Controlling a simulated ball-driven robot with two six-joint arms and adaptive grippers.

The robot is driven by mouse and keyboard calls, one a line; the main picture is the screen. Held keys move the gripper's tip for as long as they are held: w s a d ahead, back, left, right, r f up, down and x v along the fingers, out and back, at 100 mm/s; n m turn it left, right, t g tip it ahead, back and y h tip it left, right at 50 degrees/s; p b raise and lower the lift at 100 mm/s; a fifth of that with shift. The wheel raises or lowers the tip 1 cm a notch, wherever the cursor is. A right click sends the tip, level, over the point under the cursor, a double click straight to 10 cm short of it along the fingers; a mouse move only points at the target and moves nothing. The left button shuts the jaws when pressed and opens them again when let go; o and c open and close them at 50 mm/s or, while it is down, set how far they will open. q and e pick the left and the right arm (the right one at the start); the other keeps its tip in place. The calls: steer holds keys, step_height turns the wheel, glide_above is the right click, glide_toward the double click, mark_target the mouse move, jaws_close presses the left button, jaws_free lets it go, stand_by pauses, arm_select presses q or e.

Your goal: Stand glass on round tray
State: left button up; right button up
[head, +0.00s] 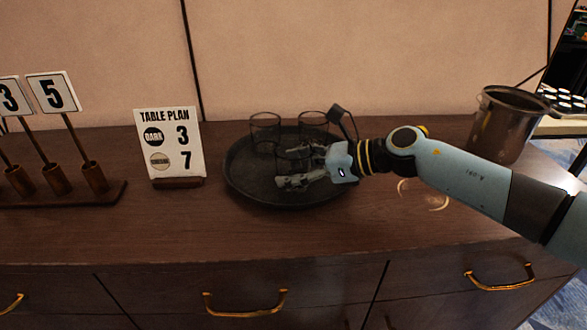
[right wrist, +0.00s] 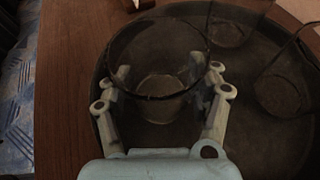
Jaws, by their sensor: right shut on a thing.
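The round tray (head: 240,185) is dark and lies on the brown wooden top. It also shows in the right wrist view (right wrist: 115,140). My right gripper (head: 284,168) reaches in from the right over the tray, shut on a clear glass (right wrist: 160,62). The glass is upright between the two fingers (right wrist: 160,90). In the head view the fingers largely hide it, and I cannot tell whether its base touches the tray. Two more clear glasses stand toward the back of the tray, one on the left (head: 265,132) and one on the right (head: 313,124). My left gripper is not in view.
A table plan sign (head: 170,142) stands just left of the tray. Further left is a wooden holder (head: 100,196) with number cards on sticks. A dark metallic bucket (head: 502,130) stands at the back right, behind my arm. The wooden top before the tray is clear.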

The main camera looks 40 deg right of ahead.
steer(key=shift+f, duration=0.2)
steer(key=o, duration=1.5)
steer(key=shift+o, duration=0.2)
steer(key=shift+r, duration=0.3)
steer(key=v, duration=1)
steer(key=shift+s, duration=0.25)
steer(key=shift+v, duration=0.8)
steer(key=shift+d, duration=0.1)
